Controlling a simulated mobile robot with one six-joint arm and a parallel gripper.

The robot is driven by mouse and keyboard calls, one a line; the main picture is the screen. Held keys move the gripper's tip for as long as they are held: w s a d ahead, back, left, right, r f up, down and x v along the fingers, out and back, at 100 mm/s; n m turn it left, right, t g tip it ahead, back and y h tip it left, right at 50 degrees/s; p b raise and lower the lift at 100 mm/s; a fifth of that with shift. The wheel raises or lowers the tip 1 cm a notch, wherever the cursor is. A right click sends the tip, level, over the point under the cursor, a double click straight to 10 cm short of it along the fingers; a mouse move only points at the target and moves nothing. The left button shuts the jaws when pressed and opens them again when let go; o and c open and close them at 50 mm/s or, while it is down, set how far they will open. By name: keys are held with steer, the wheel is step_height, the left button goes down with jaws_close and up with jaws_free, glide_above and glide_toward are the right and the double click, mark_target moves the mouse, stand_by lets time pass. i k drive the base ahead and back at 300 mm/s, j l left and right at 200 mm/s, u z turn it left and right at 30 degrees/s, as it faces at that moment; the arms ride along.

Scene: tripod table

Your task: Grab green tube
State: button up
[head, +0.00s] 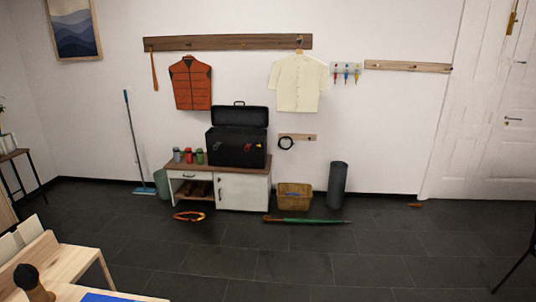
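No thing in the head view is plainly a green tube; several green things show. A small green canister (200,156) stands upright on the wooden top of the white cabinet (243,193), at the right end of a short row of canisters. A green cylinder (161,184) stands on the floor at the cabinet's left side, partly hidden. A long, thin green thing like a furled umbrella (312,221) lies on the floor in front of the basket. My gripper is not in view.
An open black toolbox (238,147) stands on the cabinet beside the canisters. A wicker basket (294,197) and a dark upright cylinder (337,186) stand to the right. An orange loop (189,216) lies on the floor. Light wooden furniture (62,265) fills the lower left. The middle floor is clear.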

mark_target(200, 161)
steer(key=i+u, duration=0.2)
steer(key=i, duration=0.35)
steer(key=i+u, duration=0.2)
steer(key=i, duration=0.3)
steer(key=i+u, duration=0.2)
steer(key=i, duration=0.35)
steer(key=i+l+u, duration=0.2)
steer(key=i, duration=0.3)
steer(key=i+l+u, duration=0.2)
steer(key=i, duration=0.3)
steer(key=i+j, duration=0.3)
steer(key=i, duration=0.2)
steer(key=i+j, duration=0.35)
steer(key=i, duration=0.2)
